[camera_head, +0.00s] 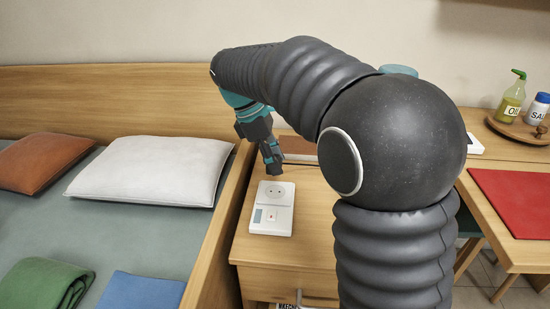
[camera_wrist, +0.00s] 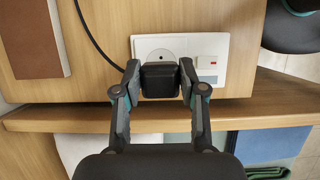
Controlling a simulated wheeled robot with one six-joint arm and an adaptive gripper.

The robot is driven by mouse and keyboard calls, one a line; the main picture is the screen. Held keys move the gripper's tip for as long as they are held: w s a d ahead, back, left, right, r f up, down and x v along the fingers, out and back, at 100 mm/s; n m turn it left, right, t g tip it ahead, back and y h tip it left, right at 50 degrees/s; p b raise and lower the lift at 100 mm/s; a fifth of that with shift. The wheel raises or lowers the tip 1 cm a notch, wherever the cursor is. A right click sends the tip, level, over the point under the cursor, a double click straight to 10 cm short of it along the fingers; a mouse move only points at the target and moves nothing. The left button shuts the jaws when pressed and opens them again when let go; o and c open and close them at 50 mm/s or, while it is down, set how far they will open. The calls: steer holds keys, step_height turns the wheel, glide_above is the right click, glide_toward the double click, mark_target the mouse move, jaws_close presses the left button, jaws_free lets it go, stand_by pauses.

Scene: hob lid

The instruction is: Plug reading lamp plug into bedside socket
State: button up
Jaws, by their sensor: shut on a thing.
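The white bedside socket panel (camera_head: 258,227) lies on the wooden bedside top, with a round outlet at its far end and a small switch nearer. It also shows in the wrist view (camera_wrist: 226,45). My gripper (camera_head: 272,168) points down just beyond the outlet, with a visible gap to the panel in the head view. In the wrist view my gripper (camera_wrist: 160,80) is shut on the black lamp plug (camera_wrist: 160,82), one finger on each side. The plug overlaps the lower part of the round outlet. Its prongs are hidden. A black cable (camera_wrist: 94,42) runs up and left from behind the left finger.
A brown book-like block (camera_wrist: 37,38) lies near the panel. The bed's wooden side rail (camera_head: 226,205) stands left of the bedside top, with a white pillow (camera_head: 152,170) beyond. A red mat (camera_head: 515,200) and bottles (camera_head: 510,102) are on the desk at right.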

mark_target(282, 192)
steer(key=shift+f+b, duration=2.6)
steer(key=shift+f, duration=0.1)
steer(key=shift+d+p, duration=0.15)
steer(key=shift+p, duration=1)
steer(key=shift+f, duration=0.55)
stand_by(0.6)
steer(key=o, duration=1.1)
steer(key=shift+o, duration=0.2)
steer(key=v, duration=1.2)
